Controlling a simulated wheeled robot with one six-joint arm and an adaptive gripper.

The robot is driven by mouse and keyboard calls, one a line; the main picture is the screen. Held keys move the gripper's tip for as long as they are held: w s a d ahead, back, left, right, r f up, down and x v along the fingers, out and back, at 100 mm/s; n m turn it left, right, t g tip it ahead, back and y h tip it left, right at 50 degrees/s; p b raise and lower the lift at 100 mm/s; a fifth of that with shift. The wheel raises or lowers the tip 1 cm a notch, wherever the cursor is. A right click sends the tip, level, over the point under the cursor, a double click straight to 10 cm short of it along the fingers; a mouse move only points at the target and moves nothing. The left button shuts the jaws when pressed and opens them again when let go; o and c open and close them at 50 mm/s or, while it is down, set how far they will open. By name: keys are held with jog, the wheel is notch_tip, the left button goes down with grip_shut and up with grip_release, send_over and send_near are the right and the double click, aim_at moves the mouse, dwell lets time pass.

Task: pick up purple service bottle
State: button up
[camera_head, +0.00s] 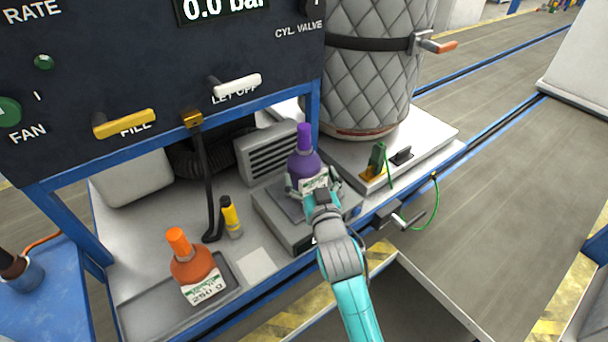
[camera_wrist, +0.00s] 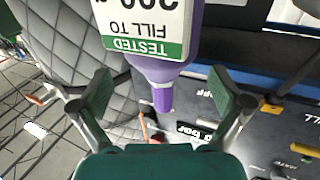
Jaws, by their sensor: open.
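The purple service bottle (camera_head: 304,161) stands upright on a grey scale-like box (camera_head: 279,217) on the station's lower shelf. Its white and green label faces my arm. My gripper (camera_head: 310,187) is at the front of the bottle, with its fingers spread to either side of it. In the wrist view, which looks upside down, the purple bottle (camera_wrist: 163,72) lies between and beyond the open fingers of my gripper (camera_wrist: 166,95). I cannot tell whether the fingers touch it.
An orange bottle (camera_head: 193,268) stands in a grey tray (camera_head: 135,322) at the left. A yellow-black cylinder (camera_head: 230,215) and a black hose (camera_head: 205,180) are left of the scale box. A quilted tank (camera_head: 370,70) stands behind right. The panel (camera_head: 150,70) overhangs the shelf.

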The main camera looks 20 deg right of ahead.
aim_at(306, 165)
jog(key=shift+w+d+r, duration=0.1)
jog(key=shift+w+d, duration=0.05)
jog(key=shift+w, duration=2.6)
jog(key=shift+r, duration=0.1)
jog(key=c, duration=1.5)
